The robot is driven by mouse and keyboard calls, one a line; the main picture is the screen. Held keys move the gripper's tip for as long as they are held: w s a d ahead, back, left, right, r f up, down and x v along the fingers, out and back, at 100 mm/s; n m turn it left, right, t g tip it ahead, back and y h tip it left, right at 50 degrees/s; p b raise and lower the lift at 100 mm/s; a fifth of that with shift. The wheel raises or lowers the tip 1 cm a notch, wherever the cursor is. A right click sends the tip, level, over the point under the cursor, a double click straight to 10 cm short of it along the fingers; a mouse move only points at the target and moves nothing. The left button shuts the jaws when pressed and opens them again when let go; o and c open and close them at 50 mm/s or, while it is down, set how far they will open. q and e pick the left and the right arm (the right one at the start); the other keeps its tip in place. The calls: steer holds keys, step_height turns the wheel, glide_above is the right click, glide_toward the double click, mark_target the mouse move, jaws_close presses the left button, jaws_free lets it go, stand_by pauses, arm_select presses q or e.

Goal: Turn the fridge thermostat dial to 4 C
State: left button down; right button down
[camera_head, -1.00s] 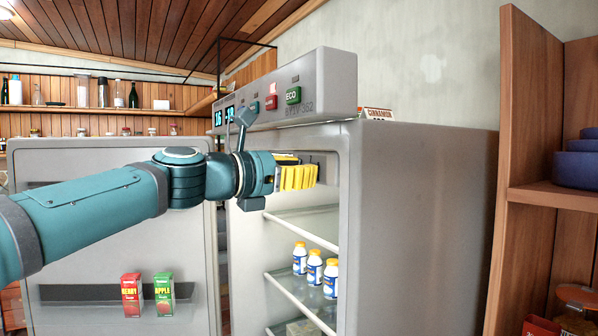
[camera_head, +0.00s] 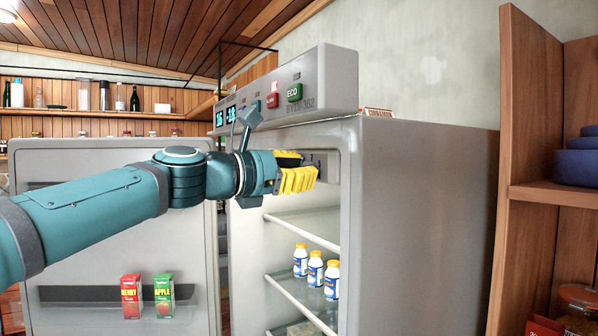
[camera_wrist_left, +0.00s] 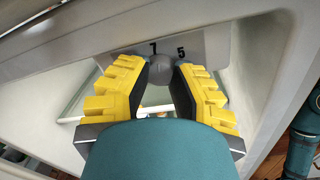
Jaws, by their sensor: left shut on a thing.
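The fridge (camera_head: 425,200) stands with its door (camera_head: 90,240) swung open to the left. The grey round thermostat dial (camera_wrist_left: 163,68) shows in the left wrist view, on a pale panel inside the fridge top. The numbers 7 and 5 are readable above it; the rest of the scale is hidden. My left gripper (camera_head: 300,178) reaches in under the fridge's top edge. In the left wrist view, its yellow-padded fingers (camera_wrist_left: 162,75) are shut on the dial, one on each side. In the head view the gripper hides the dial. My right gripper is not in view.
A control panel (camera_head: 330,85) with displays and buttons overhangs the opening. Several white bottles (camera_head: 315,268) stand on a glass shelf below the gripper. Two cartons, red (camera_head: 131,297) and green (camera_head: 164,295), stand in the door rack. A wooden shelf unit (camera_head: 545,130) is at right.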

arm_select(q)
steer(key=c, duration=0.7)
jaws_free()
steer(key=shift+r, duration=0.1)
steer(key=s+a+n+p, duration=0.1)
steer(key=s+a+n, duration=0.2)
steer(key=s+a, duration=0.65)
steer(key=w+f+m+g+y, duration=0.1)
steer(key=w+f+m+y, duration=0.1)
steer(key=f, duration=1.1)
steer(key=w+f+m+g+y+p, duration=0.1)
steer(key=w+f, duration=0.4)
steer(key=f, duration=0.7)
steer(key=w+f+m+g+y, duration=0.2)
steer(key=w+f+y, duration=0.1)
steer(key=f, duration=1)
steer(key=shift+w+d+f+m+y+p, duration=0.15)
steer(key=shift+w+f+m+y+p, duration=0.2)
steer(key=shift+y, duration=0.55)
steer(key=shift+s, duration=0.15)
